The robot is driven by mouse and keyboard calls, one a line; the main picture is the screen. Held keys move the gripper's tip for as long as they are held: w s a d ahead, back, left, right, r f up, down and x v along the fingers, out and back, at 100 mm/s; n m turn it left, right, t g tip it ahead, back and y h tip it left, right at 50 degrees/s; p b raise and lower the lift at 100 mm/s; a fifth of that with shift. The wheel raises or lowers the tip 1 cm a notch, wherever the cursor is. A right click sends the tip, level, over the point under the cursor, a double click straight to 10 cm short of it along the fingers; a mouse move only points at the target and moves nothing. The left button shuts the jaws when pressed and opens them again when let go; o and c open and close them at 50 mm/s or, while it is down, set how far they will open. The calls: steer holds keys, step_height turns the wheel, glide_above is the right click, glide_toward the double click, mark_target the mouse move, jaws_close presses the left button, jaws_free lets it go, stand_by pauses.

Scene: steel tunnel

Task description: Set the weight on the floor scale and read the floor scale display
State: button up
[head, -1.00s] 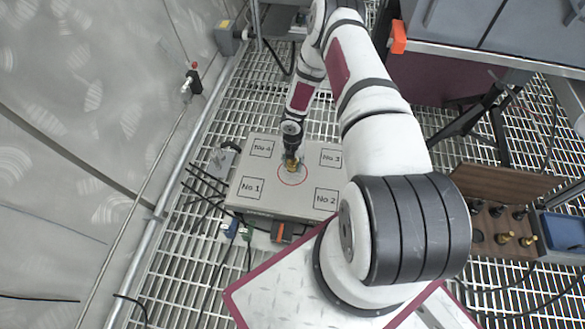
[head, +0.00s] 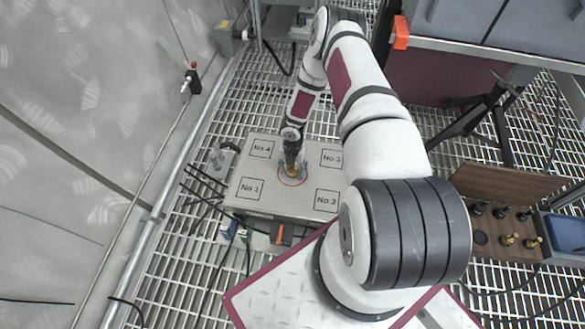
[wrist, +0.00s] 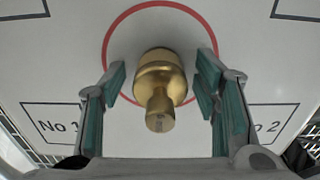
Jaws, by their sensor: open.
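The brass weight (wrist: 160,80) stands inside the red circle on the floor scale's light plate (head: 285,202); it also shows as a small gold shape in the head view (head: 293,172). The plate has corner squares marked No 1 to No 4. My gripper (wrist: 163,95) is open around the weight, with one green-padded finger on each side and a gap between each finger and the weight. In the head view my gripper (head: 292,166) points down over the circle. I cannot make out a display reading in either view.
A wooden case (head: 490,225) with several dark and brass weights lies open at the right, beside a blue bin (head: 565,232). Cables lie left of the scale. An orange-marked device (head: 284,234) is at its front edge. A pipe runs along the left wall.

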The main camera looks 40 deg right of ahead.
steer(key=shift+r, duration=0.15)
